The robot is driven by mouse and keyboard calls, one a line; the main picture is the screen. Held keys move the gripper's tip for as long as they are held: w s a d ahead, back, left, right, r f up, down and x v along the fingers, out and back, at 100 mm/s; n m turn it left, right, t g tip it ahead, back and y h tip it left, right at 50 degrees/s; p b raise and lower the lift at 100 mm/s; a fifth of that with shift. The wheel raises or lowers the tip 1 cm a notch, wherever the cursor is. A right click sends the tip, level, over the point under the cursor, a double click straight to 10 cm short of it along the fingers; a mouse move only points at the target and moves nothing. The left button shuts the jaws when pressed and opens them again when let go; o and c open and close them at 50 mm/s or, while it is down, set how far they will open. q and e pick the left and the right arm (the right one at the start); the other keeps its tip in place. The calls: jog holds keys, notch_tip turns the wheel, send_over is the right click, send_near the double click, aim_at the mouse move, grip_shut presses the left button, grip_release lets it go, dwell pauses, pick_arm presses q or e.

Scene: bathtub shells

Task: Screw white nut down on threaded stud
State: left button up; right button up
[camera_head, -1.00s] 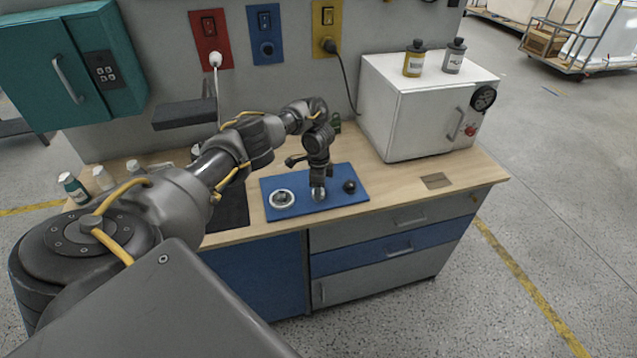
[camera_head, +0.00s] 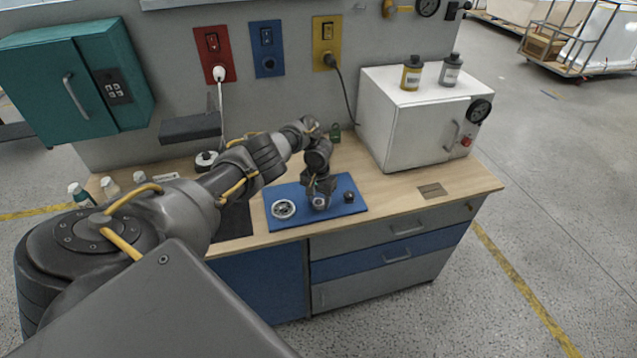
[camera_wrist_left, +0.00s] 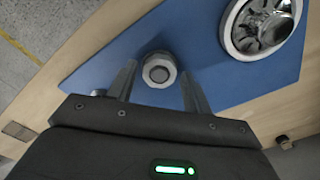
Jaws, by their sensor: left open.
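A pale nut (camera_wrist_left: 158,69) with a round grey centre, apparently the stud's end, stands on the blue mat (camera_wrist_left: 110,45) in the left wrist view. My left gripper (camera_wrist_left: 159,72) is open, with one finger on each side of the nut and gaps visible between them. In the head view my left gripper (camera_head: 319,190) points down over the middle of the mat (camera_head: 297,221), with the nut (camera_head: 319,202) at its tips. The stud's thread is hidden. My right gripper is not in view.
A chrome round fitting (camera_head: 283,209) sits on the mat left of the nut; a small dark piece (camera_head: 349,196) sits at its right. A white box (camera_head: 415,120) with bottles on top stands at the back right. The wooden bench's right front (camera_head: 415,205) is mostly clear.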

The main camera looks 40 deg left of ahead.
pick_arm(q)
jog(key=c, duration=0.9)
jog(key=m+b, duration=0.1)
jog(key=m, duration=0.3)
jog(key=shift+m+b, duration=0.4)
jog(key=shift+c, duration=0.2)
jog(key=m+b, duration=0.1)
jog(key=m, duration=0.3)
jog(key=shift+m+b, duration=0.3)
jog(key=shift+b, duration=0.05)
jog(key=o, duration=0.6)
jog(key=shift+m, duration=0.3)
jog(key=o, duration=0.5)
jog(key=shift+o, duration=0.2)
